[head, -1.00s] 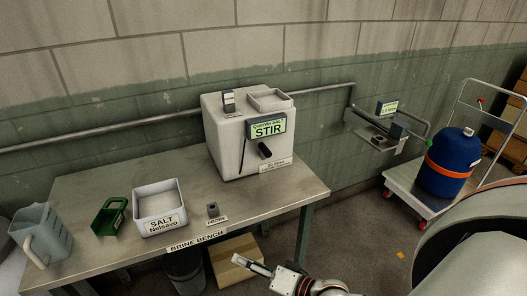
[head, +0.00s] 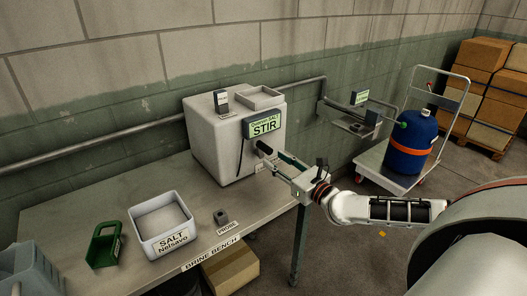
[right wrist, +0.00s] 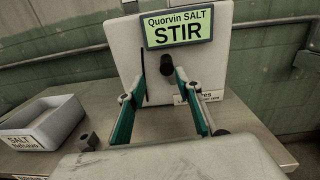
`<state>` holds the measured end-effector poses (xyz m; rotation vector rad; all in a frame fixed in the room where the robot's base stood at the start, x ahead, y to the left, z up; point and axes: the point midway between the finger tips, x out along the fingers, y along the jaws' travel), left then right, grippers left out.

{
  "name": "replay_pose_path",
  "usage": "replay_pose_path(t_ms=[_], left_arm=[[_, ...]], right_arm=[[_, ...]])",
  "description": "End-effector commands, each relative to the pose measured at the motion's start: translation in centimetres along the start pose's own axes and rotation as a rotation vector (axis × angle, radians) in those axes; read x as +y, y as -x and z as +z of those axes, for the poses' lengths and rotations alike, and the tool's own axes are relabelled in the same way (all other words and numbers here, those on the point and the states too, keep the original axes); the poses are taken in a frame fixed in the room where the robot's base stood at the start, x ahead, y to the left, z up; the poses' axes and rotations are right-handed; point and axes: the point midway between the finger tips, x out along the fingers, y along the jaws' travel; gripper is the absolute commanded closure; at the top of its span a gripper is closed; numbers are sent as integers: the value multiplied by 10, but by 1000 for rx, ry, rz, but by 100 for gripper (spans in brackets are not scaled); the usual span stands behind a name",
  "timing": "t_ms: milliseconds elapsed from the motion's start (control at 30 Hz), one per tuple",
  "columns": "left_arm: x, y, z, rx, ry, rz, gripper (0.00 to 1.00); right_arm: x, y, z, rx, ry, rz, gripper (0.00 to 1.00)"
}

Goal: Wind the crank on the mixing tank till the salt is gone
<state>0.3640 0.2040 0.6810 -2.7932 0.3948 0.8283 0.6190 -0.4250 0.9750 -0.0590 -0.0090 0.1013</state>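The mixing tank (head: 207,145) is a white box at the back of the bench, with a lit green "Quorvin SALT STIR" display (head: 264,126) on its front. Its black crank handle (head: 264,147) sticks out below the display; it also shows in the right wrist view (right wrist: 166,65). My right gripper (head: 277,160) is in front of the tank, close to the crank. In the right wrist view its two green-padded fingers (right wrist: 159,79) are spread apart with the handle just beyond their tips. Contact cannot be told. My left gripper is out of view.
A white salt tub (head: 160,224), a green scoop (head: 103,245), a small grey probe block (head: 221,217) and a jug (head: 35,272) stand on the bench (head: 110,197). A cart (head: 393,180) with a blue cylinder (head: 411,143) is at the right. A cardboard box (head: 232,268) sits below.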

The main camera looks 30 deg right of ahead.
Motion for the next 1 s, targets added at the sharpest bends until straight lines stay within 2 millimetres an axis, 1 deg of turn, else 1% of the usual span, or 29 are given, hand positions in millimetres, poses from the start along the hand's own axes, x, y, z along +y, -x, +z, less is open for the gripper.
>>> replay_pose_path(t_ms=[33, 100, 267, 500, 700, 833, 1000], left_arm=[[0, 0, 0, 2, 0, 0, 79], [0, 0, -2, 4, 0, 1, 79], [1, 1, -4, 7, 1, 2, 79], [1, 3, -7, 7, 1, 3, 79], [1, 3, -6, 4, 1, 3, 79], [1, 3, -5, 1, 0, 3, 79], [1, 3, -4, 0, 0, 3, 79]], right_arm=[[-6, -1, 1, 4, -26, -11, 66], [-10, -2, 2, 6, -53, -22, 66], [-12, -13, 3, 6, -63, -26, 66], [-12, -47, 4, 4, -62, -26, 66], [-13, -70, 3, 5, -59, -25, 66], [-12, -78, 2, 7, -59, -23, 66], [-12, -80, 2, 8, -58, -23, 66]])
